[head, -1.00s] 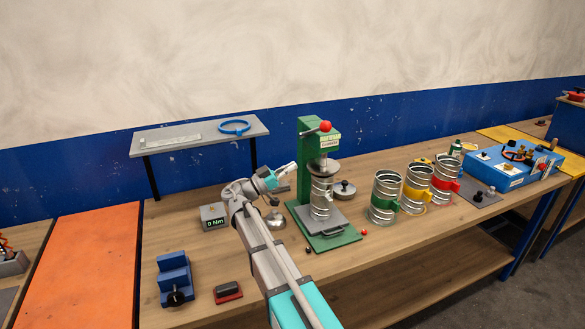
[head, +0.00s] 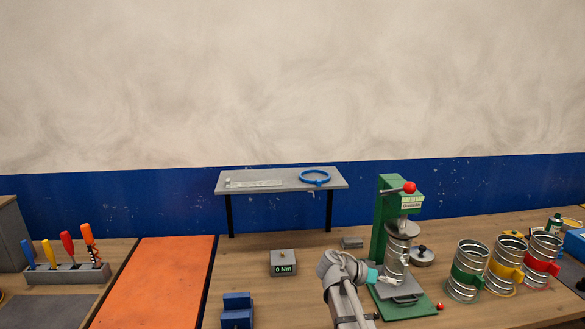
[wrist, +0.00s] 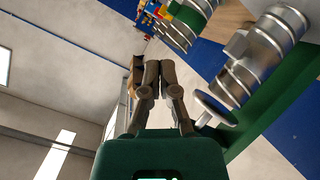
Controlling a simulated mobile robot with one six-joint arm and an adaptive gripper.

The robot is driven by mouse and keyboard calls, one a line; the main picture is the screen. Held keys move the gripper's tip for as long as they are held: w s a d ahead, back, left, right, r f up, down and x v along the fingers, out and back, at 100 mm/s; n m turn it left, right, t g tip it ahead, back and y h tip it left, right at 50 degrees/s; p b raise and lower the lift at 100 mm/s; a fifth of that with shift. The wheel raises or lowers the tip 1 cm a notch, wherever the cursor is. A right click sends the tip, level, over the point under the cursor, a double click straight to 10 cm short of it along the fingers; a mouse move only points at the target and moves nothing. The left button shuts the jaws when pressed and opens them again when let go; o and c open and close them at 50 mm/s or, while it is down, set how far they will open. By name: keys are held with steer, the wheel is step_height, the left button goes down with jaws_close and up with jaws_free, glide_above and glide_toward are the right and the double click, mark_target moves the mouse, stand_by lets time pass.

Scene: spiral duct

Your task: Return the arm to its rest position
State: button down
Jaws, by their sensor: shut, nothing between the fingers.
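My arm (head: 343,285) rises from the bottom edge of the head view, in front of the bench and just left of the green press (head: 388,220). My gripper (wrist: 152,66) shows in the wrist view with its dark fingers together, shut and empty. In the wrist view the press's green frame (wrist: 245,135) and a ribbed metal duct (wrist: 262,52) are to the right of the fingers. I cannot tell the exact gap between them.
A grey torque box (head: 283,264) and a blue block (head: 237,312) are left of my arm. A raised grey shelf (head: 270,187) holds a blue ring (head: 316,176). Ducts with green (head: 467,281), yellow and red bands stand right. An orange mat (head: 155,280) lies left.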

steer(key=s+a+f+n+g+y, duration=0.1)
steer(key=s+a+f+n+y, duration=0.8)
steer(key=s+f+y, duration=0.3)
steer(key=s+a+y, duration=0.1)
steer(key=s, duration=0.1)
steer(key=shift+s+a+n+y, duration=0.3)
steer(key=shift+a+n+y, duration=0.05)
steer(key=shift+n+y, duration=0.05)
stand_by(1.6)
